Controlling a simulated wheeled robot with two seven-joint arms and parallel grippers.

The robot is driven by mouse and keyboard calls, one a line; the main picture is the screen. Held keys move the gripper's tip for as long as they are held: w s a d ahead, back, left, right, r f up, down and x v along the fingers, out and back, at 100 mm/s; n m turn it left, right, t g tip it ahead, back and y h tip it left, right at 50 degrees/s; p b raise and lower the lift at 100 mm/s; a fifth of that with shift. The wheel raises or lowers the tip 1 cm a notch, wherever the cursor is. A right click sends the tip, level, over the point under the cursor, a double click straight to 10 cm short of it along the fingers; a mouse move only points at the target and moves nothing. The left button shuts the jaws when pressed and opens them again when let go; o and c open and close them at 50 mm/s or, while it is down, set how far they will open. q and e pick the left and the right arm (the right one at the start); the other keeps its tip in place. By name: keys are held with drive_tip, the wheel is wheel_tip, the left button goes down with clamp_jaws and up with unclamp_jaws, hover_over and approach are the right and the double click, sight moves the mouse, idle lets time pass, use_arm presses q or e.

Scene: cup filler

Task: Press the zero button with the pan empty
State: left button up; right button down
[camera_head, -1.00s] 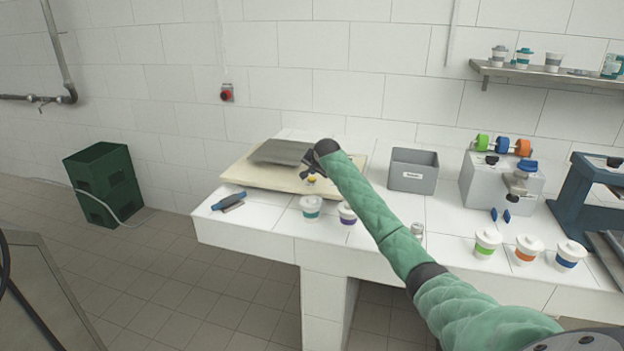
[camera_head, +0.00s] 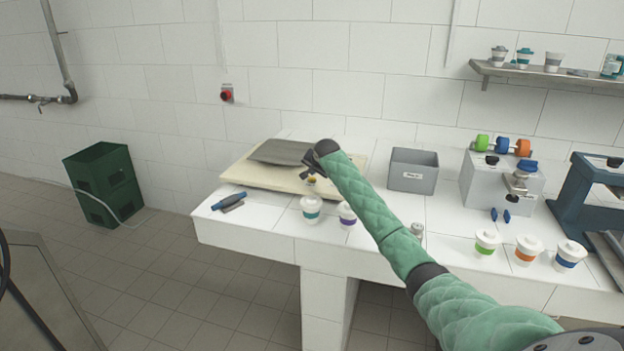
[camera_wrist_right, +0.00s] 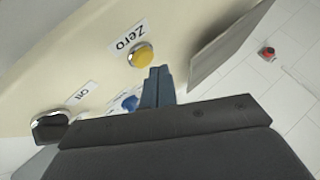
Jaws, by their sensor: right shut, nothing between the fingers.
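A cream scale body (camera_head: 262,177) with a dark grey flat pan (camera_head: 279,152) on top sits at the left of the tiled counter. Nothing shows on the visible part of the pan. In the right wrist view the yellow zero button (camera_wrist_right: 142,56) sits on the scale's front face, under a "Zero" label (camera_wrist_right: 131,36). My right gripper (camera_wrist_right: 158,72) is shut and empty, its tips close to the button's edge; I cannot tell if they touch it. In the head view my right gripper (camera_head: 308,176) is at the scale's front, partly hidden by my arm. My left gripper is out of view.
A grey bin (camera_head: 413,171) is right of my arm.

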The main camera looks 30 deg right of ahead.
sight(313, 179)
drive_tip(key=shift+f, duration=0.35)
drive_tip(key=shift+f, duration=0.35)
idle(0.6)
drive_tip(key=shift+r+p, duration=0.1)
drive_tip(key=shift+p, duration=0.25)
drive_tip(key=shift+r+p, duration=0.6)
drive_tip(key=shift+p, duration=0.1)
drive_tip(key=shift+r+p, duration=2.25)
drive_tip(key=shift+r, duration=0.8)
